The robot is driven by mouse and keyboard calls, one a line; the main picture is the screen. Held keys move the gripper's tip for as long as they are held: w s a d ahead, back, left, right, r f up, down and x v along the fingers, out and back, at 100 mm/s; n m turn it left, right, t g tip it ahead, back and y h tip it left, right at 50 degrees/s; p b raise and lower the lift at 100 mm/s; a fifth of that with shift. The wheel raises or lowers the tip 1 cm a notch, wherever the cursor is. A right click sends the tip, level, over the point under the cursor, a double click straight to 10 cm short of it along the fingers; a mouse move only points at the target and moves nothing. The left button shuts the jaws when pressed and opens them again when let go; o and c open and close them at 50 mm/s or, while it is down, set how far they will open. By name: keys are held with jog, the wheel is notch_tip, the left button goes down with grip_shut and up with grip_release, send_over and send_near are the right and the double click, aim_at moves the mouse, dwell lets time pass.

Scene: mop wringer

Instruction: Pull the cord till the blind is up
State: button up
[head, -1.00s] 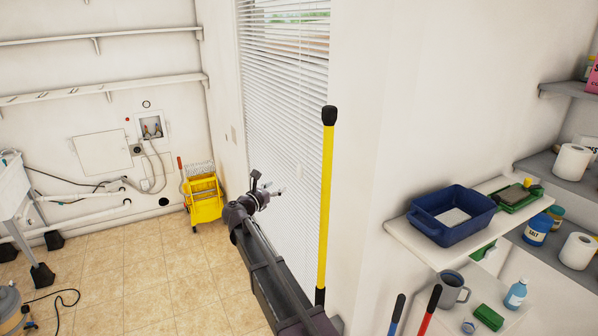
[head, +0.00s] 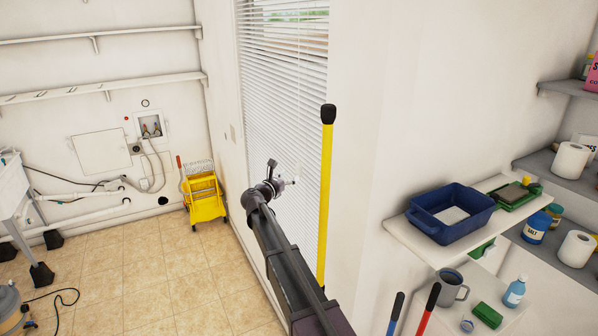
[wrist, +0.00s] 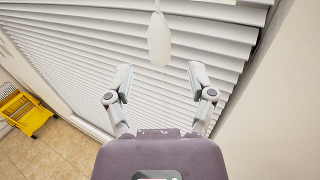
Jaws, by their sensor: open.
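The white slatted blind (head: 285,100) hangs down over the window, with a strip of outdoors showing near the top. In the wrist view the blind (wrist: 85,50) fills the back. A white cord pull (wrist: 159,40) hangs in front of the slats, with a bit of cord above it. My gripper (wrist: 157,83) is open and empty. Its two fingers stand apart below the pull in the picture, which lies between their lines but not between the fingertips. In the head view my gripper (head: 290,181) is near the blind's lower part. The cord there is thin and hard to make out.
A yellow pole (head: 325,190) stands right of my arm, close to it in the picture. A yellow mop bucket (head: 205,198) stands on the tiled floor to the left. Shelves with a blue tub (head: 452,212) are at right. The floor at left centre is clear.

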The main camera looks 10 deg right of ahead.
aim_at(297, 172)
jog(key=shift+x, duration=3)
jog(key=shift+f, duration=0.1)
grip_shut()
